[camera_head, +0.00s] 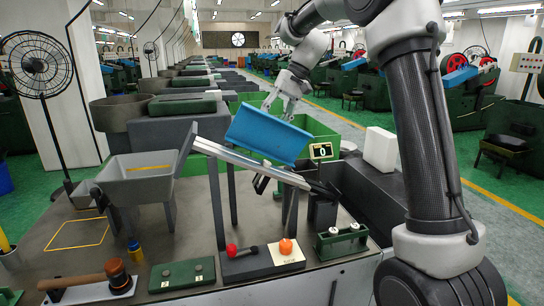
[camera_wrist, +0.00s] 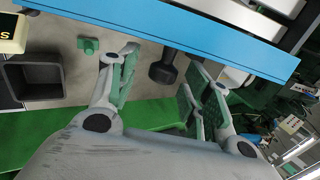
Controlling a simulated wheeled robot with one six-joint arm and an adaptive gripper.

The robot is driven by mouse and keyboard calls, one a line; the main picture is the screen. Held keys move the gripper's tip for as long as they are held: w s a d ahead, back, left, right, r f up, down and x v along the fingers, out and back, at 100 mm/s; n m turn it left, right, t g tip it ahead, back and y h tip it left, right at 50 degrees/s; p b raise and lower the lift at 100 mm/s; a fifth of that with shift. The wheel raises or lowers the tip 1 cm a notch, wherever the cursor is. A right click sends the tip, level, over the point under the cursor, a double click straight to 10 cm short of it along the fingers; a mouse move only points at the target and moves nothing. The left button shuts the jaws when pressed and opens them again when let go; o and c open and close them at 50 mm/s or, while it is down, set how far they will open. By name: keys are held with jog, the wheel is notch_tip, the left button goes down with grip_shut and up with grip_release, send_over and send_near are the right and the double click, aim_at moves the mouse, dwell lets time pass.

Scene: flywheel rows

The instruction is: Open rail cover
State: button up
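The blue rail cover (camera_head: 268,134) is a long panel tilted down to the right, over the sloping grey rail (camera_head: 250,162) on the workbench. In the wrist view the blue cover (camera_wrist: 190,35) crosses the top of the picture as a long bar. My gripper (camera_head: 280,104) is at the upper far side of the cover in the head view. In the wrist view my gripper (camera_wrist: 163,68) has its two green-padded fingers spread apart, with nothing clearly between them. The fingertips are close to the cover's edge; I cannot tell whether they touch it.
A small display (camera_head: 321,151) and a white box (camera_head: 381,149) stand right of the rail. A grey hopper (camera_head: 137,180) stands left. A hammer (camera_head: 90,282), a green block (camera_head: 181,275), a red knob (camera_head: 232,250) and an orange knob (camera_head: 286,247) are along the bench front.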

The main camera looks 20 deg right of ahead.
jog(key=shift+r, duration=0.1)
jog(key=v, duration=0.7)
dwell(0.4)
